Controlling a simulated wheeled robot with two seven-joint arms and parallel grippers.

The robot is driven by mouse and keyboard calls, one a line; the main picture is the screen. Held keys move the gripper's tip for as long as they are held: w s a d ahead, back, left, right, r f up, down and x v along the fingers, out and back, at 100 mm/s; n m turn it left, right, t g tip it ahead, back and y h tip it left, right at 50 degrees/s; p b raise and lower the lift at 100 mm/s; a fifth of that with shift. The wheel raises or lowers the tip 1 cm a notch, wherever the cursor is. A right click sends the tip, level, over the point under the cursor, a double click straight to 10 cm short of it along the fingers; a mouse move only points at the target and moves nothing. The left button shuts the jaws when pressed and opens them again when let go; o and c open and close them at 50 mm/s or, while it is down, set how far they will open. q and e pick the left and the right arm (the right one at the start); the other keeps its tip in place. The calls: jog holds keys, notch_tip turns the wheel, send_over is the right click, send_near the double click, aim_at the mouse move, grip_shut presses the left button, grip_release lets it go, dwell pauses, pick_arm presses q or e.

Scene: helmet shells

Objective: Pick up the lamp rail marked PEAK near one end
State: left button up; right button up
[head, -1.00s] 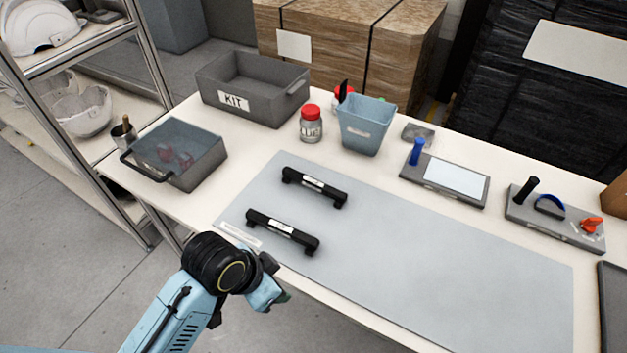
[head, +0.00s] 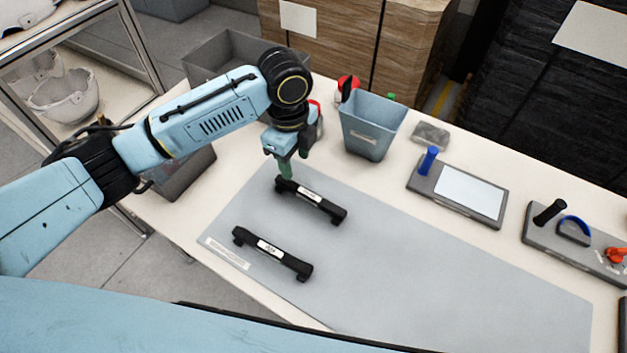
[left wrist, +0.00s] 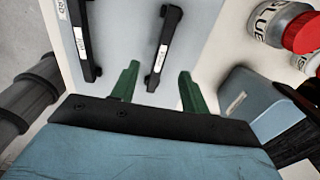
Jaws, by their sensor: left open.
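Two black lamp rails with white labels lie on the grey mat (head: 400,258); I cannot read PEAK on either. The far rail (head: 324,205) has my left gripper (head: 291,160) over its left end. The near rail (head: 270,254) lies closer to the table's front edge. My left gripper is open and empty, its green fingers pointing down. In the left wrist view the open fingers (left wrist: 159,76) show with the end of one rail (left wrist: 166,42) in the gap between them; I cannot tell the height. The other rail (left wrist: 85,42) is left of them. My right gripper is not in view.
A blue bin (head: 370,128) stands just right of the left gripper. A red-lidded jar (head: 317,119) is partly hidden behind the gripper. A grey crate (head: 212,59) is behind my arm. Plates with handles (head: 458,191) stand at the back right. The mat's right part is clear.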

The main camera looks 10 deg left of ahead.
pick_arm(q)
jog(key=w, duration=0.1)
send_over(293, 185)
notch_tip(293, 185, down, 6)
jog(key=shift+d+f+b, duration=0.1)
jog(key=shift+f+b, duration=0.1)
jog(key=shift+b, duration=0.25)
jog(key=shift+f, duration=0.5)
notch_tip(293, 185, down, 5)
jog(key=shift+r+b, duration=0.1)
jog(key=shift+b, duration=0.25)
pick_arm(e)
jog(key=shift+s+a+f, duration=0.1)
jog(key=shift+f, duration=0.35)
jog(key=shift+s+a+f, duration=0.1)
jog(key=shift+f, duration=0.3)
pick_arm(q)
jog(key=shift+c, duration=0.4)
grip_shut()
